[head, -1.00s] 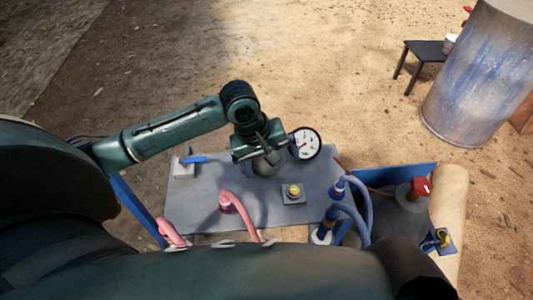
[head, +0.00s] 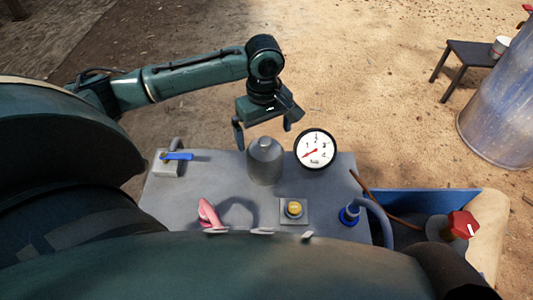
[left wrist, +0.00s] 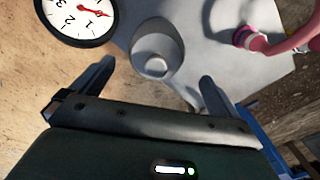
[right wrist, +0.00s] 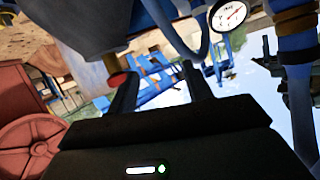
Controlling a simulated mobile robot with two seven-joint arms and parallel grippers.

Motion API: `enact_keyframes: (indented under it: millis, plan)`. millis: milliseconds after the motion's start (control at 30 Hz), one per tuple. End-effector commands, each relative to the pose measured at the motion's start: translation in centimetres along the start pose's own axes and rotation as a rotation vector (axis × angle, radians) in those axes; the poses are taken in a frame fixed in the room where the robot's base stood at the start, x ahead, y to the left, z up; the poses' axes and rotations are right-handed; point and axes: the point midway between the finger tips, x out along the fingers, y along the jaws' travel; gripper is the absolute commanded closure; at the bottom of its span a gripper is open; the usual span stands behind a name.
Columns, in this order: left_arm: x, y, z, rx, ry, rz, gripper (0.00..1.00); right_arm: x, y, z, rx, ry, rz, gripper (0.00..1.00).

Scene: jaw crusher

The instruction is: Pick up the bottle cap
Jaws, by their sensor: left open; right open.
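A grey bottle (head: 264,166) stands upright on the grey panel, and its narrower round top faces up. This top looks like the bottle cap (head: 265,144); it is the same grey, so I cannot tell cap from neck for sure. My left gripper (head: 264,130) is open, with its fingers just above and behind the bottle top. In the left wrist view the bottle (left wrist: 146,36) and its round top (left wrist: 156,67) show between the two spread, empty fingers (left wrist: 157,76). My right gripper (right wrist: 160,85) is open and empty, away from the bottle.
A pressure gauge (head: 316,149) stands close right of the bottle. A blue-handled valve (head: 177,156) is at left, a yellow button (head: 294,208) in front, a pink hose (head: 208,213) front left. A red knob (head: 462,224) is at right. Sandy ground lies behind.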

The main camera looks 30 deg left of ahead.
Motion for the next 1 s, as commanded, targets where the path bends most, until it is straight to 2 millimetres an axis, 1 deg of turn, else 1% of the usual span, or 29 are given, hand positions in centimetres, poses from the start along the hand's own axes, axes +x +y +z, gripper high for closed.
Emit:
enact_keyframes:
  millis: [33, 100, 200, 367, 500, 633, 733, 967, 1000]
  plan:
    - [1.3, -0.1, 0.0, 0.0, -0.002, -0.003, 0.0, 0.0, 0.1, 0.3, -0.002, 0.004, 0.002, 0.5]
    - [2.3, 0.0, 0.0, 0.0, -0.001, -0.002, 0.0, -0.1, 0.2, 0.3, -0.004, 0.009, 0.005, 0.5]
    - [3.2, 0.0, 0.0, 0.001, 0.0, 0.0, 0.0, -0.2, 0.3, 0.2, -0.007, 0.019, 0.007, 0.5]
    - [4.3, 0.1, -0.1, 0.001, -0.001, 0.0, 0.0, -0.2, 0.3, -0.2, -0.012, 0.039, 0.009, 0.5]
    - [6.5, 0.3, -0.3, 0.001, 0.0, -0.001, 0.0, -0.2, 0.5, 0.0, -0.019, 0.053, 0.013, 0.5]
    - [8.2, 0.3, -0.4, 0.001, 0.0, 0.0, 0.0, -0.8, 0.5, 0.0, -0.022, 0.065, 0.017, 0.5]
    - [8.8, 0.3, -0.4, 0.002, 0.001, 0.001, 0.0, -1.0, 0.6, -0.2, -0.026, 0.076, 0.017, 0.5]
    - [8.8, 0.3, -0.4, 0.002, 0.001, 0.001, 0.0, -1.2, 0.6, -0.2, -0.029, 0.071, 0.018, 0.5]
    - [8.8, 0.3, -0.4, 0.002, 0.0, 0.001, 0.02, -1.2, 0.6, -0.2, -0.029, 0.07, 0.018, 0.5]
